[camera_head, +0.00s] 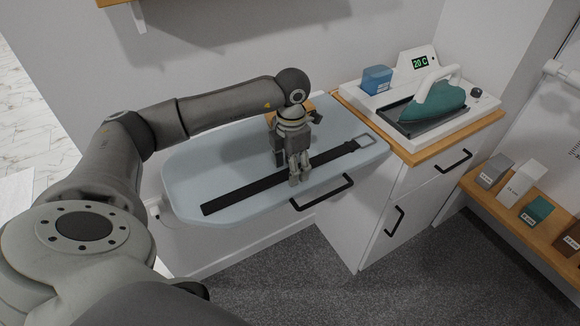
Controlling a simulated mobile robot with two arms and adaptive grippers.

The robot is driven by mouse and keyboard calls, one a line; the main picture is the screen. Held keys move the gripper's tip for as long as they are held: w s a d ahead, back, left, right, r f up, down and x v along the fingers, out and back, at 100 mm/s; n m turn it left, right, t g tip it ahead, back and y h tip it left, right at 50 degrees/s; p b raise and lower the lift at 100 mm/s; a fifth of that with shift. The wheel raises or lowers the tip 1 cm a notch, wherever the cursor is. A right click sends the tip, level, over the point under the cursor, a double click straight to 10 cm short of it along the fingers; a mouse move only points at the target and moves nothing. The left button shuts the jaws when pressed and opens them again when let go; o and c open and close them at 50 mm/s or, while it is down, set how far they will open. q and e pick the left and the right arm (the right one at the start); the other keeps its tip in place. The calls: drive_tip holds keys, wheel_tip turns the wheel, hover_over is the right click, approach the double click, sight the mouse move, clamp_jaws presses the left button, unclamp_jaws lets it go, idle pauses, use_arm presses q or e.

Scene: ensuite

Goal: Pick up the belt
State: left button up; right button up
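The belt (243,191) is a long black strip lying flat across a pale blue ironing-board-like surface (192,167). Its square metal buckle (363,141) is at the right end, near the board's edge. My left gripper (299,178) points down over the belt's middle, and its fingertips hide a short stretch of the strap. The fingers look close together, but I cannot tell whether they are apart, shut, or touching the belt. The belt runs straight on both sides of them. My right gripper is not in view.
A teal iron (434,100) stands on a white station with a display on the wooden-topped cabinet (477,133) to the right. A blue box (377,79) is beside it. A shelf with labelled boxes (520,181) is at right. A black handle (322,192) sticks out below the board.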

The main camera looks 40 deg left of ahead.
use_arm(q)
drive_tip(key=c, duration=1.1)
drive_tip(key=shift+c, duration=0.4)
drive_tip(key=shift+r, duration=0.2)
